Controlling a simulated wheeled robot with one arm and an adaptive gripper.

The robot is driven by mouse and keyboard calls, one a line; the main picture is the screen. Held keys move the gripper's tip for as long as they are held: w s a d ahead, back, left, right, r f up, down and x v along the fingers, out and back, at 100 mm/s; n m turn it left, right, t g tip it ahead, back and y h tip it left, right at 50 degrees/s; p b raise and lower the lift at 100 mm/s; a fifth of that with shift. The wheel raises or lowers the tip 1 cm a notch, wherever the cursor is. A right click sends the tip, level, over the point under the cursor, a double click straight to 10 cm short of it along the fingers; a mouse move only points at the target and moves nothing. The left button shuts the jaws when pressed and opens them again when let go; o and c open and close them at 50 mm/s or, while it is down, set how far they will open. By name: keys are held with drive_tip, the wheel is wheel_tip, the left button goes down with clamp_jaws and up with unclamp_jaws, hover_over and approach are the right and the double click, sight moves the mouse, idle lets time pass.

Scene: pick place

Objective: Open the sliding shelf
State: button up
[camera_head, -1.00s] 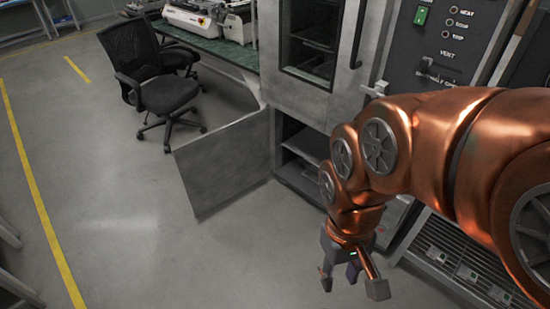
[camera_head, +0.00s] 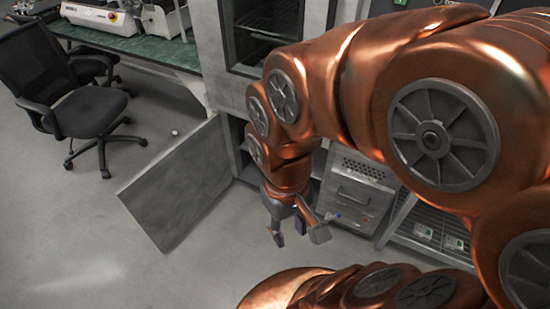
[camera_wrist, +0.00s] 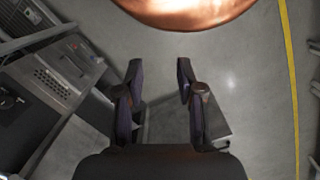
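The grey cabinet (camera_head: 207,60) has its lower door (camera_head: 180,185) swung open to the left. Only a dark strip of the lower compartment (camera_head: 240,135) shows beside my copper arm. I cannot pick out the sliding shelf itself, as my arm covers most of the opening. My gripper (camera_head: 298,234) hangs low in front of the cabinet, to the right of the door, its fingers apart and empty. In the wrist view my gripper (camera_wrist: 160,72) shows two spread fingers with bare floor between them. A grey panel, probably the door, lies behind the right finger.
A perforated metal unit (camera_head: 358,190) with a drawer-like front stands right of the compartment; it also shows in the wrist view (camera_wrist: 55,82). A black office chair (camera_head: 70,95) and a green-topped bench (camera_head: 150,45) stand at the left.

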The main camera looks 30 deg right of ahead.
drive_tip(key=w+d+f+m+t+h+b, duration=0.1)
drive_tip(key=w+d+f+m+t+b, duration=0.25)
drive_tip(key=w+d+f+b, duration=0.6)
drive_tip(key=w+d+f+m+t+h+b, duration=0.15)
drive_tip(key=w+d+f+m+b, duration=0.25)
drive_tip(key=w+f, duration=1)
drive_tip(key=w+d+f+m+t+h+b, duration=0.1)
drive_tip(key=w+d+f+m+t+b, duration=0.45)
drive_tip(key=w, duration=1.05)
drive_tip(key=w+d+f+m+t+b, duration=0.2)
drive_tip(key=w+d+f+m+b, duration=0.15)
drive_tip(key=f+b, duration=0.6)
drive_tip(key=w+d+f+m+t+b, duration=0.3)
drive_tip(key=w+d+f+b, duration=0.15)
drive_tip(key=f, duration=0.95)
drive_tip(key=w+d+f+m+t+b, duration=0.2)
drive_tip(key=w+d+f+m+b, duration=0.25)
drive_tip(key=f, duration=0.75)
drive_tip(key=shift+w+d+f+n+h+b, duration=0.15)
drive_tip(key=shift+w+d+n+b, duration=0.4)
drive_tip(key=shift+w, duration=0.7)
drive_tip(key=shift+w+d+f+n+b, duration=0.1)
drive_tip(key=shift+w+d+f+b, duration=0.15)
drive_tip(key=shift+w+b, duration=0.75)
drive_tip(key=shift+w+d+f+n+h+b, duration=0.15)
drive_tip(key=shift+w+d+n+b, duration=0.25)
drive_tip(key=shift+w, duration=1.05)
clamp_jaws()
